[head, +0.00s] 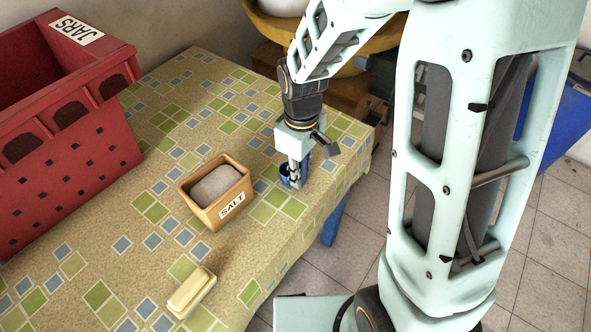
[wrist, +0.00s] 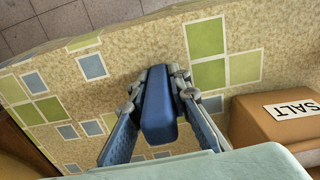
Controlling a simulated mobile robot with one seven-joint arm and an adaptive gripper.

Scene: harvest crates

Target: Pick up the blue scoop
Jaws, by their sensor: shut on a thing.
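The blue scoop (head: 286,172) is on the table near its right edge, mostly hidden behind my gripper (head: 297,178) in the head view. In the wrist view the blue scoop (wrist: 159,108) shows as a long blue piece between the two fingers. My gripper (wrist: 158,92) is shut on it, with a finger against each side. I cannot tell whether the scoop is touching the table or slightly above it.
A wooden box labelled SALT (head: 203,207) with grey contents stands left of my gripper. A pale yellow block (head: 191,292) lies at the front. A red crate labelled JARS (head: 112,130) stands at the left. Patterned tablecloth (head: 120,262) between them is mostly clear.

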